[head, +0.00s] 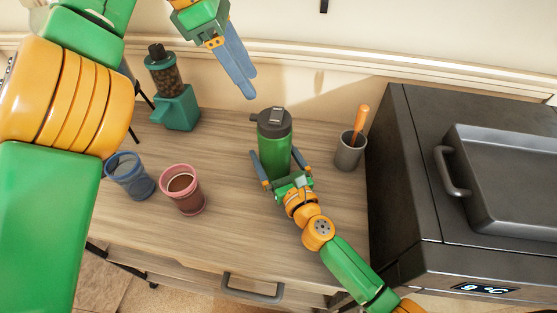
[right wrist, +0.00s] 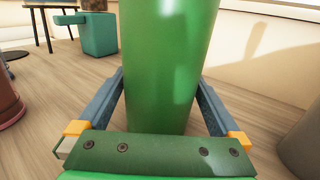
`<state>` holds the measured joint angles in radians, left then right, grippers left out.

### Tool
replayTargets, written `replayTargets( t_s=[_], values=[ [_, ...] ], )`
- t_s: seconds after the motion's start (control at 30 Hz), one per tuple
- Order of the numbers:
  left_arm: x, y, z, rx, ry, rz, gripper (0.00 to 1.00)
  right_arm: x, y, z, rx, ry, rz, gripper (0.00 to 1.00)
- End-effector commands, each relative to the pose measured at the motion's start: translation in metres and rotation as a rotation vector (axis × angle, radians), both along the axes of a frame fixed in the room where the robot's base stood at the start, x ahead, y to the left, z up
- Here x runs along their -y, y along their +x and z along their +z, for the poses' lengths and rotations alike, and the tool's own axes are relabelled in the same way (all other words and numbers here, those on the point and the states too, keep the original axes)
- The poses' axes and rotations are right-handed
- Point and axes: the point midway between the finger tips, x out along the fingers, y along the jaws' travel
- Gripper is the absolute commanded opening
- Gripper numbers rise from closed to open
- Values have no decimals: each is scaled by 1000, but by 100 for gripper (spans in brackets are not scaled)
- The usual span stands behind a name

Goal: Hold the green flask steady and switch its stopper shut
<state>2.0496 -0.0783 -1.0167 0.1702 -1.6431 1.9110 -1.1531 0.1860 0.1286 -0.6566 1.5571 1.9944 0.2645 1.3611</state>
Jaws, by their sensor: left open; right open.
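The green flask (head: 274,147) stands upright on the wooden table, its dark grey stopper (head: 273,121) on top. The stopper has a spout on its left side and a lighter flap on top; I cannot tell whether it is shut. My right gripper (head: 280,168) is open low around the flask, one finger on each side. In the right wrist view the flask body (right wrist: 165,60) stands between the two fingers, with small gaps showing; its top is out of frame. My left gripper (head: 246,84) is above and left of the stopper, empty, its fingers pointing down.
A coffee grinder (head: 178,107), a blue cup (head: 131,178) and a pink cup (head: 183,189) with brown contents stand to the left. A grey cup (head: 348,153) with an orange-handled tool stands right of the flask. A dark oven (head: 409,190) bounds the right side.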

Motion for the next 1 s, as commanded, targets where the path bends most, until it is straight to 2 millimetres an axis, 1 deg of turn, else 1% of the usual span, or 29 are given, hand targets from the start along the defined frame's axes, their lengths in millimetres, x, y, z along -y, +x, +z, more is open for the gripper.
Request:
replayTargets(
  t_s=[0.13, 0.17, 0.2, 0.27, 0.3, 0.37, 0.4, 0.47, 0.5, 0.53, 0.63, 0.67, 0.7, 0.73, 0.87, 1.0],
  values=[
    [0, 0, 0, 0, 0, 0, 50, 0, 0, 0, 0, 0, 0, 100],
    [0, 0, 0, 0, 0, 0, 50, 0, 0, 0, 0, 0, 0, 92],
    [0, 0, 0, 0, 0, 0, 50, 0, 0, 0, 0, -1, 0, 81],
    [0, 0, 0, 0, 0, 0, 50, 0, 0, 0, 0, -1, 0, 65],
    [0, 0, 0, 0, 0, 0, 50, 0, 0, 0, 0, -1, 0, 54],
    [0, 0, 0, 0, 0, 0, 50, 0, -1, 0, 0, -1, 1, 38],
    [0, 0, 0, 0, 0, 0, 50, 0, -1, 0, 0, -1, 1, 27],
    [0, 0, 0, 0, 0, 0, 50, 0, -1, 0, 0, -1, 1, 11],
    [0, 0, 0, 0, 0, 0, 50, 0, -1, 0, 0, -1, 1, 0],
    [0, 0, 0, 0, 0, 0, 50, 0, -1, 0, 0, -1, 1, 0],
    [0, 1, 2, 20, 11, -19, 23, 0, -1, 0, -1, -1, 1, 0],
    [0, 1, 4, 39, 23, -39, 15, 0, -1, 0, -1, -1, 1, 0],
    [0, 3, 7, 80, 49, -79, 4, 0, -1, 0, -1, -1, 1, 0],
    [1, 4, 11, 122, 75, -122, 0, 0, -1, 0, -1, -1, 1, 0],
    [5, 6, 30, 368, 249, -387, 0, 0, -1, -1, -1, -1, 1, 0],
    [13, -4, 43, 630, 481, -718, 0, 0, -1, -1, -1, -1, 1, 0]
  ],
)
